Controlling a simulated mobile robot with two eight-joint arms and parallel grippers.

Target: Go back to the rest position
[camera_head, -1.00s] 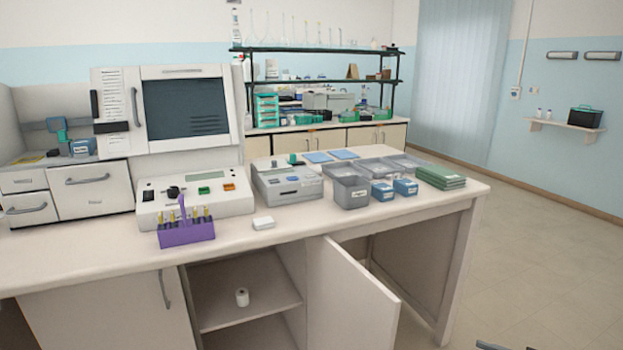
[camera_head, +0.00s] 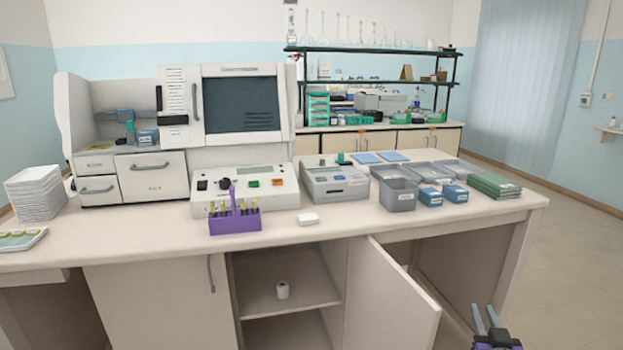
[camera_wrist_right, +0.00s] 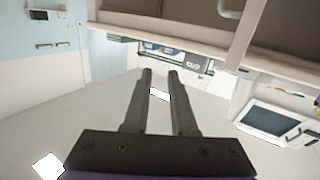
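My right gripper (camera_head: 483,308) shows at the bottom right of the head view, in front of the bench's open cabinet door (camera_head: 392,296). Its two fingers stand apart with nothing between them. They also show apart and empty in the right wrist view (camera_wrist_right: 160,74). My left gripper is in neither view.
The long bench (camera_head: 330,233) holds a purple rack (camera_head: 235,222), a white control unit (camera_head: 245,200), a grey device (camera_head: 333,188), grey bins (camera_head: 399,195) and stacked white trays (camera_head: 35,195). The cabinet door stands open towards me. The floor (camera_head: 575,250) at the right is clear.

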